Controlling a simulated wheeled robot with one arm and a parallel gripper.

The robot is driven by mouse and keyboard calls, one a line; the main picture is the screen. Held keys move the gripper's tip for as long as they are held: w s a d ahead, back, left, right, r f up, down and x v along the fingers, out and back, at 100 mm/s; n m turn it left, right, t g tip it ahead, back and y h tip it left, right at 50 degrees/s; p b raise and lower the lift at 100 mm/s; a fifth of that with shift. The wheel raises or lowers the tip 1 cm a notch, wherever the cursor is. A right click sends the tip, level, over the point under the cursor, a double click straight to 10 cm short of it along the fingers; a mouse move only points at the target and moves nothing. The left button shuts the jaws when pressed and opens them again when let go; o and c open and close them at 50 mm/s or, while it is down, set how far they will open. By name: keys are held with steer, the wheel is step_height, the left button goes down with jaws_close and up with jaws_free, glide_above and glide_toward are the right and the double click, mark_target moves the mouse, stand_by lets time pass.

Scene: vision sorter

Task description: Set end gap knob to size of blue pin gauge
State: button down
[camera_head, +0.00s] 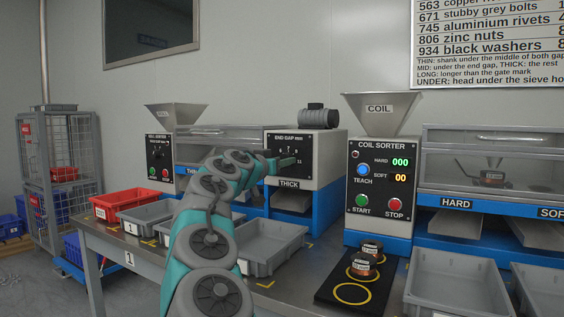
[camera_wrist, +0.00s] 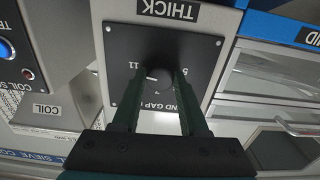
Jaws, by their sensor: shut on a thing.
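The end gap knob (camera_wrist: 158,80) is a dark round knob on a black dial plate (camera_wrist: 120,62), seen upside down in the wrist view. My gripper (camera_wrist: 160,76) is shut on it, one finger on each side. Dial numbers such as 11 and 5 show around it; the pointer's exact setting is too small to tell. In the head view, the END GAP panel (camera_head: 279,146) is on a grey box above the THICK label, and my gripper (camera_head: 291,161) reaches its front. I cannot make out a blue pin gauge in either view.
The coil sorter (camera_head: 379,185) with its hopper stands right of my arm. A black board (camera_head: 332,289) with yellow rings holds two copper-brown coils. Grey trays (camera_head: 272,258) and a red bin (camera_head: 117,206) line the bench. A wall chart (camera_head: 487,62) hangs at upper right.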

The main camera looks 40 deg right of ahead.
steer(key=shift+a+n, duration=0.1)
steer(key=shift+n, duration=0.2)
steer(key=n+p, duration=1)
steer(key=n, duration=1.8)
steer(key=shift+r+n, duration=0.15)
steer(key=shift+n, duration=0.45)
steer(key=shift+c, duration=2.2)
jaws_free()
